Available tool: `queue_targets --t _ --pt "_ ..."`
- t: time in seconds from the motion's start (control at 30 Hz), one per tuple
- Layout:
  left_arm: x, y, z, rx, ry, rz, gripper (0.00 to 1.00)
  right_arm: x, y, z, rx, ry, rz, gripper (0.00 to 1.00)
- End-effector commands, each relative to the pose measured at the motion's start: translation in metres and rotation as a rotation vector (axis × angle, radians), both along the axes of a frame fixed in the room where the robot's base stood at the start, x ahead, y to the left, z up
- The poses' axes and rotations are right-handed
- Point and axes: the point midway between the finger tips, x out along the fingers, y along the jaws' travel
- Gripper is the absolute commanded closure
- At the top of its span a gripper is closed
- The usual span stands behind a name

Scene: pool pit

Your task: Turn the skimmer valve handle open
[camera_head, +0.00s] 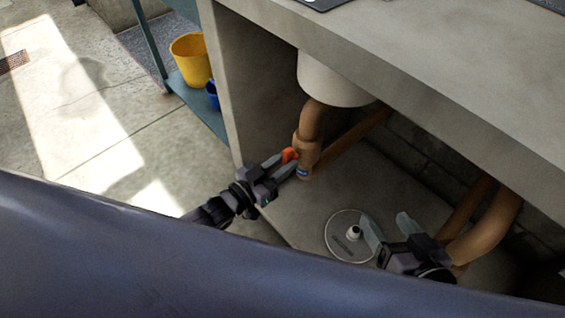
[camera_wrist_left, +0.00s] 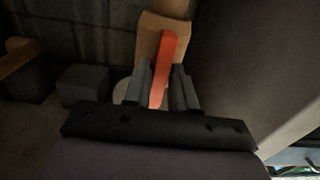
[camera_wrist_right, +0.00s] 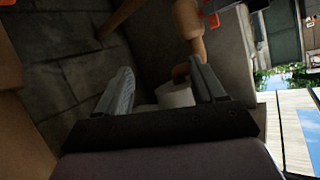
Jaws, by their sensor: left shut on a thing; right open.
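The red-orange valve handle (camera_head: 290,155) sits on a brown pipe valve (camera_head: 308,153) below a white cylinder (camera_head: 335,80) under the counter. My left gripper (camera_head: 284,164) is shut on the handle. In the left wrist view the red handle (camera_wrist_left: 164,68) stands between the two fingers (camera_wrist_left: 161,88), in front of the brown valve body. A blue label shows beside the handle. My right gripper (camera_head: 388,230) is open and empty, low in the pit near a round floor lid. Its spread fingers (camera_wrist_right: 160,88) also show in the right wrist view.
The round lid (camera_head: 338,250) with a white knob lies on the pit floor. Brown pipes (camera_head: 480,225) run at the right and along the back wall. The concrete counter (camera_head: 420,70) overhangs the pit. A yellow bucket (camera_head: 190,60) stands on a shelf outside at left.

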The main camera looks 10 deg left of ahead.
Motion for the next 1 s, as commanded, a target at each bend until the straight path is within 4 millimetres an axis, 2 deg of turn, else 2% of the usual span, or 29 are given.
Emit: queue_targets --t 0.13,0.17,0.2,0.23,0.57,0.77,1.0 --pt "0.000 0.000 0.000 -0.001 0.001 0.000 1.00 0.000 0.000 0.000 -0.001 0.001 -0.001 0.31" --pt "-0.001 0.000 0.000 -0.001 0.001 0.000 0.65 0.000 0.000 0.000 -0.001 0.001 -0.001 0.31" --pt "0.000 0.000 0.000 0.000 0.001 0.000 0.52 0.000 0.000 0.000 -0.001 0.001 -0.001 0.31" --pt "0.000 0.000 0.000 0.000 0.001 0.000 0.49 0.000 0.000 0.000 -0.001 0.001 -0.001 0.31" --pt "-0.003 0.002 0.000 0.001 0.002 0.000 0.49 0.000 -0.001 0.001 -0.002 0.001 -0.001 0.31" --pt "-0.027 0.018 0.001 0.003 0.004 0.001 0.49 0.000 -0.005 0.009 -0.038 -0.008 -0.010 0.31" --pt "-0.054 0.036 0.001 0.001 0.002 0.000 0.49 -0.005 -0.015 0.008 -0.090 -0.003 -0.027 0.31"
